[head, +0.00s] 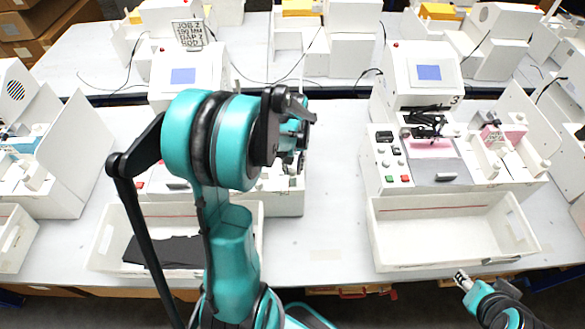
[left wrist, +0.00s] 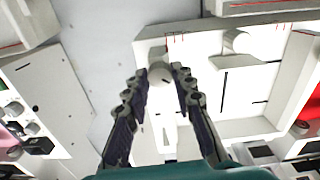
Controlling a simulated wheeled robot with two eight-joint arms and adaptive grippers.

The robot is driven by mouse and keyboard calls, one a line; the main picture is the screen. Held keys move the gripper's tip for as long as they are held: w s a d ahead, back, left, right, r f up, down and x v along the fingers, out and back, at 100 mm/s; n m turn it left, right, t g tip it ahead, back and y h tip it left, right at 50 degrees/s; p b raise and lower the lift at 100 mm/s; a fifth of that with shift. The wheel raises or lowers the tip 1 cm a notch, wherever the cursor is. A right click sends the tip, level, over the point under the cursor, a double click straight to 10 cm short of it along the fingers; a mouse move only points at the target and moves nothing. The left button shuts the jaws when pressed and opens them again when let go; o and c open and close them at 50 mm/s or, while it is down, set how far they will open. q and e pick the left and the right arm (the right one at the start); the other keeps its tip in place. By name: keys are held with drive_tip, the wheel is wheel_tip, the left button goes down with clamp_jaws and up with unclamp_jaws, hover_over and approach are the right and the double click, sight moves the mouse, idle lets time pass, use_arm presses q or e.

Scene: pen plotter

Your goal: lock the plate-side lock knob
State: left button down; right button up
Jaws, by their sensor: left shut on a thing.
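My left gripper (head: 293,158) reaches over the plotter machine (head: 284,200) left of centre, and my arm hides much of that machine. In the left wrist view my left gripper (left wrist: 161,76) has its two dark fingers on either side of a pale round knob (left wrist: 160,72), shut on it. The knob sits at a corner of a white walled frame and has a short dark mark. A second pale knob (left wrist: 238,42) stands farther right in that frame. My right gripper (head: 462,279) is at the lower right, away from the machines; its finger opening is too small to judge.
A white bin (head: 105,240) with dark sheets stands in front of the left machine. An empty white bin (head: 450,262) stands before the right machine (head: 415,180). The tabletop (head: 330,200) between the two machines is clear.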

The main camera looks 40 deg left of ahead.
sight(292, 170)
use_arm(q)
drive_tip(key=m+b, duration=0.1)
drive_tip(key=m, duration=0.4)
drive_tip(key=shift+m, duration=0.3)
drive_tip(key=m+b, duration=0.1)
drive_tip(key=m, duration=0.4)
drive_tip(key=shift+m, duration=0.3)
drive_tip(key=c, duration=1.3)
unclamp_jaws()
drive_tip(key=shift+o, duration=0.2)
drive_tip(key=shift+r, duration=0.1)
wheel_tip(292, 170, up, 12)
